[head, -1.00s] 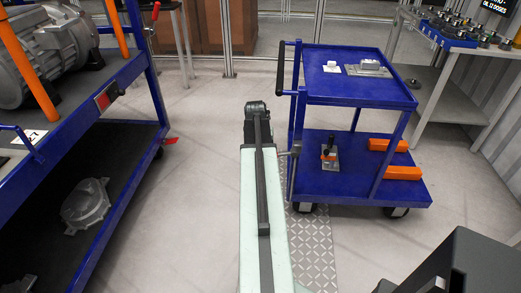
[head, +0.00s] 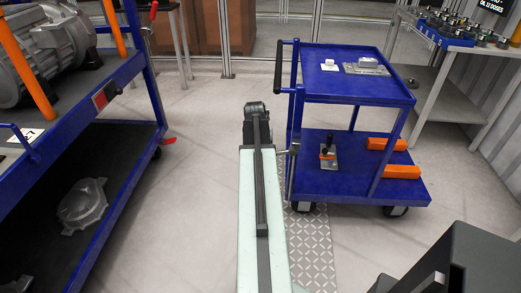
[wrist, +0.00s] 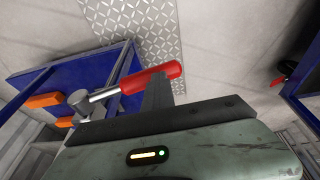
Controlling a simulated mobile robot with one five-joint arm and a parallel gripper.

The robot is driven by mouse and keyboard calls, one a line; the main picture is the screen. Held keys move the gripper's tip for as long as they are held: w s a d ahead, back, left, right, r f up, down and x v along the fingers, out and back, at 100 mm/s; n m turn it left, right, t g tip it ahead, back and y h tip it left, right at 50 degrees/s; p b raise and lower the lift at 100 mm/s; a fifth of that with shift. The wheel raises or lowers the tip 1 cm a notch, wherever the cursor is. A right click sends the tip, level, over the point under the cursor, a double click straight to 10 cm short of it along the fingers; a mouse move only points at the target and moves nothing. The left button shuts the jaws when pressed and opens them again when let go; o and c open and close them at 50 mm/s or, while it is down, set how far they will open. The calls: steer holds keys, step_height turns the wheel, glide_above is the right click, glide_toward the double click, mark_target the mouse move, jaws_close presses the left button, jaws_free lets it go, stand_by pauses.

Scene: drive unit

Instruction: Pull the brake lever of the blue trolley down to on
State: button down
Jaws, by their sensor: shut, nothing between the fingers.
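The blue trolley (head: 345,180) stands right of my arm in the head view, with a black push handle at its left end. Its brake lever shows there as a short silver rod (head: 287,151) at the left post, running behind my arm. In the wrist view the lever has a silver pivot (wrist: 80,101) and a red grip (wrist: 139,84), sticking out sideways from the trolley (wrist: 66,80). My gripper (wrist: 159,88) is shut and empty, its fingers close against the near side of the red grip. I cannot tell whether they touch. The head view hides the fingertips.
A blue rack (head: 118,85) with a motor stands at the left. A grey table (head: 450,100) stands behind the trolley at the right. A diamond-plate strip (head: 312,250) lies on the floor beside my arm.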

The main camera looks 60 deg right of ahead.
steer(key=w+a+p+v, duration=0.1)
steer(key=w+p+v, duration=0.1)
steer(key=p+v, duration=1.1)
steer(key=shift+w+a+r, duration=0.25)
steer(key=shift+w+r, duration=0.05)
steer(key=shift+w, duration=0.05)
steer(key=w+a+r+n+t+p, duration=0.1)
steer(key=w+a+r+n+p, duration=0.2)
steer(key=w+a, duration=0.75)
steer(key=w+a+r+n+p, duration=0.3)
steer(key=w+a, duration=0.4)
steer(key=a, duration=0.6)
steer(key=w+a+r+n+y+p, duration=0.1)
steer(key=a+p, duration=0.1)
steer(key=a, duration=0.5)
steer(key=w+a+r+n+y+p, duration=0.1)
steer(key=w+a+r, duration=0.1)
steer(key=a, duration=0.5)
steer(key=s+a+n+g+p, duration=0.1)
steer(key=s+a+n, duration=0.1)
steer(key=a, duration=0.5)
steer(key=s+a+r+n+g+y+p, duration=0.1)
steer(key=s+a, duration=0.3)
steer(key=a, duration=0.4)
steer(key=shift+s+a+n, duration=0.15)
steer(key=shift+s+n, duration=0.2)
steer(key=shift+n, duration=0.35)
